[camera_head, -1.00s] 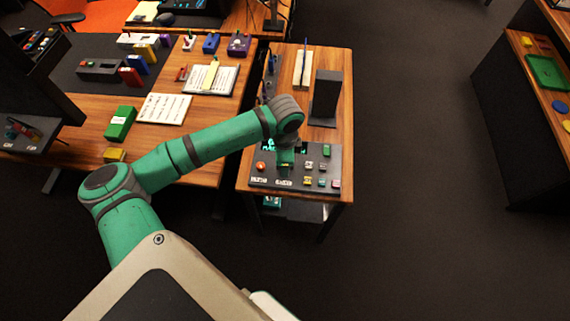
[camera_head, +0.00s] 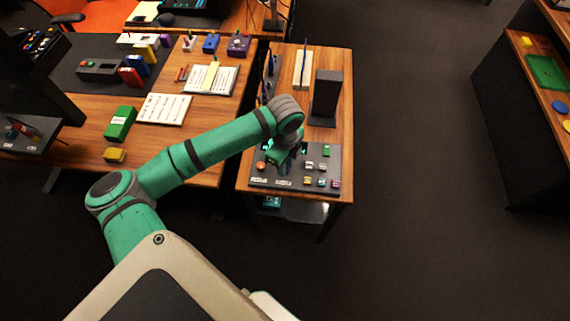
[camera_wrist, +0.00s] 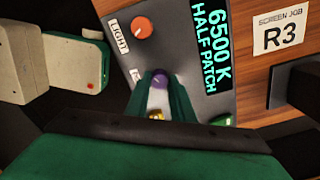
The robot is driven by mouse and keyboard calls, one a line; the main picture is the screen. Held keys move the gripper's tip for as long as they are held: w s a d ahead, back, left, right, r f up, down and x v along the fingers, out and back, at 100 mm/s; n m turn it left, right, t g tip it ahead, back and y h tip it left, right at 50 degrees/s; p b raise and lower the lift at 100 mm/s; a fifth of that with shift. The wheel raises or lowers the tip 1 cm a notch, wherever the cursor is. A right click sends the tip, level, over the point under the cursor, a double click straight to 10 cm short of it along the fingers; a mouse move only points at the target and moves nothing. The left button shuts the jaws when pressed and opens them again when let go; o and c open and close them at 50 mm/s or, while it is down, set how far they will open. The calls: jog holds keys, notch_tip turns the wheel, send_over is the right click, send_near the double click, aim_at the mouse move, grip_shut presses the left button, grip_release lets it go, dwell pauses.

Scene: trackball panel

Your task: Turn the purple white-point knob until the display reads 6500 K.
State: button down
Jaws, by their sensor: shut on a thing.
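The purple white-point knob (camera_wrist: 160,80) shows in the wrist view on the dark grey panel (camera_wrist: 182,55). My gripper (camera_wrist: 163,90) is shut on the knob, a green finger on each side of it. The display (camera_wrist: 210,45) shows turquoise text reading "6500 K" and "HALF PATCH". In the head view my gripper (camera_head: 284,157) is over the panel (camera_head: 318,158) on the small table, and my arm hides the knob and most of the display there.
An orange knob (camera_wrist: 142,27) labelled "LIGHT" sits beside the purple one. Several small coloured buttons (camera_head: 309,166) are on the panel's right part. A dark upright block (camera_head: 325,97) stands behind the panel. A "SCREEN JOB R3" card (camera_wrist: 280,33) lies past the display.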

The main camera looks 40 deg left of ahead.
dwell(0.3)
jog(key=c, duration=1.5)
grip_release()
jog(key=shift+c, duration=0.2)
notch_tip(320, 180, up, 11)
jog(key=shift+f, duration=0.1)
